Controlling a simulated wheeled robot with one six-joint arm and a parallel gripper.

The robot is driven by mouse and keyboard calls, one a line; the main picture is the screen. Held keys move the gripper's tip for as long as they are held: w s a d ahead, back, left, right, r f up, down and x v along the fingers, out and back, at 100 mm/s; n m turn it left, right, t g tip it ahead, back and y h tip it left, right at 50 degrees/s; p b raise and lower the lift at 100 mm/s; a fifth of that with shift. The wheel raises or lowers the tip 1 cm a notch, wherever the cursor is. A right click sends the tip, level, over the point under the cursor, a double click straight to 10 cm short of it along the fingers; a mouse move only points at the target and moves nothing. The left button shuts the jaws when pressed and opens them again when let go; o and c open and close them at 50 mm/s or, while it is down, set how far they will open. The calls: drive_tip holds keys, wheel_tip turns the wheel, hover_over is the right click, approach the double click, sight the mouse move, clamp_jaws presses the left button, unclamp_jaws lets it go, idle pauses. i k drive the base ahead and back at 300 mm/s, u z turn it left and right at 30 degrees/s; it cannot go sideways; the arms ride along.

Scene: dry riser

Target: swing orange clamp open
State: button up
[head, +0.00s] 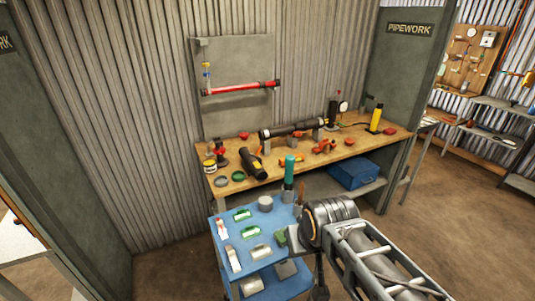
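An orange clamp (323,147) lies on the wooden workbench (220,189), in front of a black pipe (292,129) held in grey supports. A second orange piece (279,157) lies to its left; it is too small to tell whether it is another clamp. I cannot tell whether either is open or closed. My arm comes in from the bottom right. My gripper (296,238) is near the right side of the blue cart, in front of and below the bench, well apart from the orange pieces. Its fingers are not clear.
The blue cart (217,255) carries green and white items and a grey cup. A teal-topped bottle (289,168) stands near its back edge. A black-and-yellow tool (254,164) lies on the bench. A red pipe (241,88) hangs on the wall panel. A blue toolbox (353,174) sits beneath.

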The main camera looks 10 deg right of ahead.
sight(256, 155)
drive_tip(key=z, duration=1.9)
drive_tip(key=i, duration=2.7)
drive_tip(key=u, duration=0.8)
drive_tip(key=i, duration=1)
drive_tip(key=u, duration=1.35)
drive_tip(key=i, duration=0.35)
drive_tip(key=u, duration=2.9)
drive_tip(key=i, duration=0.65)
drive_tip(key=z, duration=0.05)
